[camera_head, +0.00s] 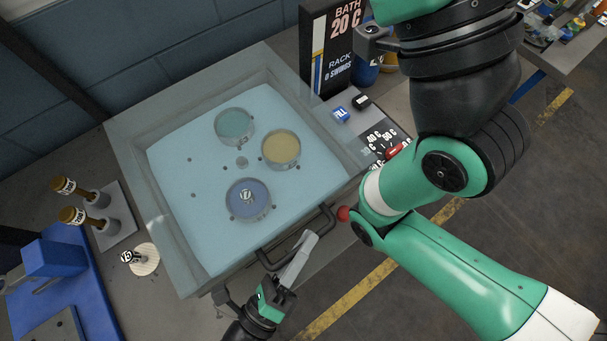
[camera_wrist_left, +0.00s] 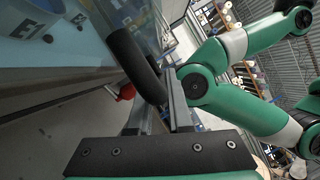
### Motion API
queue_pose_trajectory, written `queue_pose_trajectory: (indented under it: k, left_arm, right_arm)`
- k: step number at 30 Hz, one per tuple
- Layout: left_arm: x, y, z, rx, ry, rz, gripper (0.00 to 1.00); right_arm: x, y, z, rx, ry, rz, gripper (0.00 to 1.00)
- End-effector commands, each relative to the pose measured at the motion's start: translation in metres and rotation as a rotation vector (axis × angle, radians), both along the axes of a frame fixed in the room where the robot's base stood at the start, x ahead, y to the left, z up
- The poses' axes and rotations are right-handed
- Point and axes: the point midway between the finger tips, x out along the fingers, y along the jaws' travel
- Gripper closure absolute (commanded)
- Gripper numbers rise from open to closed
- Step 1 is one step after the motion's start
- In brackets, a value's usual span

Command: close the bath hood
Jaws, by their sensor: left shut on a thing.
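The bath hood (camera_head: 180,245) is a clear, greyish cover lying over the pale blue bath (camera_head: 185,165). I cannot tell whether a gap is left under its front edge. Its black bar handle (camera_head: 325,223) is at the front edge. My left gripper (camera_head: 299,256) is shut on the handle from the front. In the left wrist view the dark handle (camera_wrist_left: 135,62) runs up between the fingers, close to the bath's side. My right gripper is not in view.
Three round pots, including a blue one (camera_head: 248,199), show through the hood. A red knob (camera_head: 344,213) is right of the handle. A sign (camera_head: 330,45) and dial panel (camera_head: 380,140) stand right.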

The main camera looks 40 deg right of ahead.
Motion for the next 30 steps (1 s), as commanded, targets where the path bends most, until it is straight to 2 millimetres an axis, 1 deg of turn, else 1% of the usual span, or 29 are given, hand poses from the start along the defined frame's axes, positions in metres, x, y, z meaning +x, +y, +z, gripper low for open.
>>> queue_pose_trajectory:
  k: [1, 2, 3, 7, 24, 26, 29, 30]
  left_arm:
    - [0.000, 0.000, -0.011, 0.018, 0.017, 0.005, 1.00]
    - [0.000, 0.000, -0.011, 0.018, 0.017, 0.005, 1.00]
    - [0.000, 0.000, -0.011, 0.018, 0.018, 0.004, 0.77]
    - [0.000, 0.000, -0.011, 0.017, 0.015, 0.003, 0.54]
    - [0.000, 0.001, -0.007, 0.011, 0.009, 0.003, 0.53]
    - [-0.001, 0.004, -0.007, 0.011, 0.011, 0.004, 0.53]
    - [-0.005, 0.017, -0.010, 0.013, 0.012, 0.008, 0.53]
    - [-0.007, 0.024, -0.011, 0.012, 0.013, 0.010, 0.53]
  right_arm:
    - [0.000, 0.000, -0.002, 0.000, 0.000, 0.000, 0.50]
    - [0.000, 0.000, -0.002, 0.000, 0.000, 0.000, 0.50]
    - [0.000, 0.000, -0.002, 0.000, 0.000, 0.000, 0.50]
    - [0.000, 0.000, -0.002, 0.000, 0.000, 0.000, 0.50]
    - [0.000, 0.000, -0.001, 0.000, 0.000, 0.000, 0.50]
    - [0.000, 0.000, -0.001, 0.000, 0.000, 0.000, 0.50]
    - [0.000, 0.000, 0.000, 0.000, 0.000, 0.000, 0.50]
    - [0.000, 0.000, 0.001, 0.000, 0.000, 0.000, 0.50]
